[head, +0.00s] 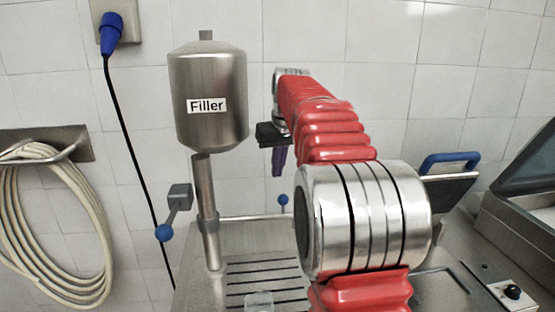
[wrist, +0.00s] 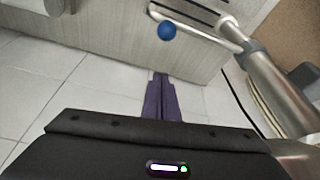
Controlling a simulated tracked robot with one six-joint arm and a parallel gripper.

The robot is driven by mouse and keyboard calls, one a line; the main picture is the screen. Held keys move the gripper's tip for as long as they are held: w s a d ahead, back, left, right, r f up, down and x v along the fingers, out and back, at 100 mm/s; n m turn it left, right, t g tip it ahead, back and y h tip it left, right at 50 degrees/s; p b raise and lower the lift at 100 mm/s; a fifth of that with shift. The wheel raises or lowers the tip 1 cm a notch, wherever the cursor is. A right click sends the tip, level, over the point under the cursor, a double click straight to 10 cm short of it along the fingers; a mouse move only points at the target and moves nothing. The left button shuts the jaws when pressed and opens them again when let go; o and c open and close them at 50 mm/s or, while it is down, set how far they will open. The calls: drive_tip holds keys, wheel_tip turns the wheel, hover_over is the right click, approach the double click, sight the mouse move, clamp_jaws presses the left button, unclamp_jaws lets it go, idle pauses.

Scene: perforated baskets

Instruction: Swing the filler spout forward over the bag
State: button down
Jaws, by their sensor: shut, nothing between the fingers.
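The steel filler (head: 207,105), labelled "Filler", stands on a slanted metal post (head: 207,205); the post also shows at the right of the wrist view (wrist: 278,85). A thin rod runs right from the post toward a blue knob (head: 283,200), which appears at the top of the wrist view (wrist: 167,30). I cannot tell for sure which part is the spout. My gripper (head: 277,172) points down right of the filler, above and apart from the knob. Its purple fingers (wrist: 160,95) are together and empty. No bag is clearly recognisable.
A lever with another blue knob (head: 164,232) sticks out left of the post. A slotted tray (head: 265,280) lies below, with a small translucent item (head: 258,301) at its front. A blue-handled lid (head: 450,165) is behind my arm. A hose (head: 45,230) hangs left.

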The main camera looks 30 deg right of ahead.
drive_tip(key=shift+s+a+f, duration=0.1)
drive_tip(key=shift+s+f, duration=0.35)
drive_tip(key=shift+f, duration=0.25)
drive_tip(key=shift+s+a+f, duration=0.15)
drive_tip(key=shift+s+f, duration=0.25)
drive_tip(key=shift+f, duration=0.35)
drive_tip(key=shift+s+a+f, duration=0.1)
drive_tip(key=shift+s+f, duration=0.35)
drive_tip(key=shift+f, duration=0.25)
